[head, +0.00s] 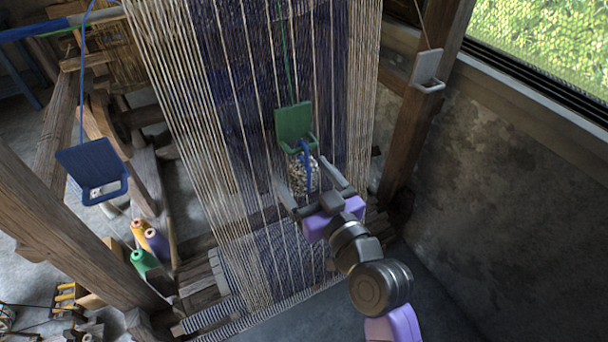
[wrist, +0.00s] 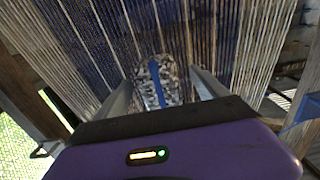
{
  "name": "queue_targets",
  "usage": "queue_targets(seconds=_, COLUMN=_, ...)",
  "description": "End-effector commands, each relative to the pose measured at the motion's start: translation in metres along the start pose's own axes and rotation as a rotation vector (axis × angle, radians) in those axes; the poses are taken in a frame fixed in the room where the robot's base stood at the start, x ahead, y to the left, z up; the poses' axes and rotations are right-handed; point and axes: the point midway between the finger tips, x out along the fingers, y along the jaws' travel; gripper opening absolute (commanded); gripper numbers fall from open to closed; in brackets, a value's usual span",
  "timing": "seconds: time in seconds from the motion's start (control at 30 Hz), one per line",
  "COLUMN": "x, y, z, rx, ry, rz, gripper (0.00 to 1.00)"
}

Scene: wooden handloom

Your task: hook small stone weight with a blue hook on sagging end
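A small speckled stone weight (head: 299,178) hangs in front of the warp threads. Its blue hook (head: 306,158) reaches up to the lower loop of a green plate (head: 293,122) on a green cord. The hook seems to meet that loop, but I cannot tell whether it is seated. My gripper (head: 301,170) is open, its fingers spread on either side of the stone with space around it. In the wrist view the stone (wrist: 148,78) and the blue hook (wrist: 156,86) show between the two fingers.
A blue plate with a loop (head: 92,170) hangs at the left. A pale plate with a loop (head: 426,68) hangs by the right post (head: 425,110). Warp threads (head: 170,80) fill the space behind my gripper. Coloured thread cones (head: 145,260) stand lower left. Room is free at the lower right.

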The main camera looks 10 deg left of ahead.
Motion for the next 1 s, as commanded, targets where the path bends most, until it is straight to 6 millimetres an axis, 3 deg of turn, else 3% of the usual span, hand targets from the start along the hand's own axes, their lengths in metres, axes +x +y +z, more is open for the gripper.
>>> queue_targets(seconds=0.57, x=-0.001, y=0.000, z=0.001, rx=0.000, ry=-0.001, rz=0.000, gripper=0.82)
queue_targets(seconds=1.0, x=-0.022, y=0.000, z=0.004, rx=0.000, ry=-0.002, rz=0.000, gripper=0.82)
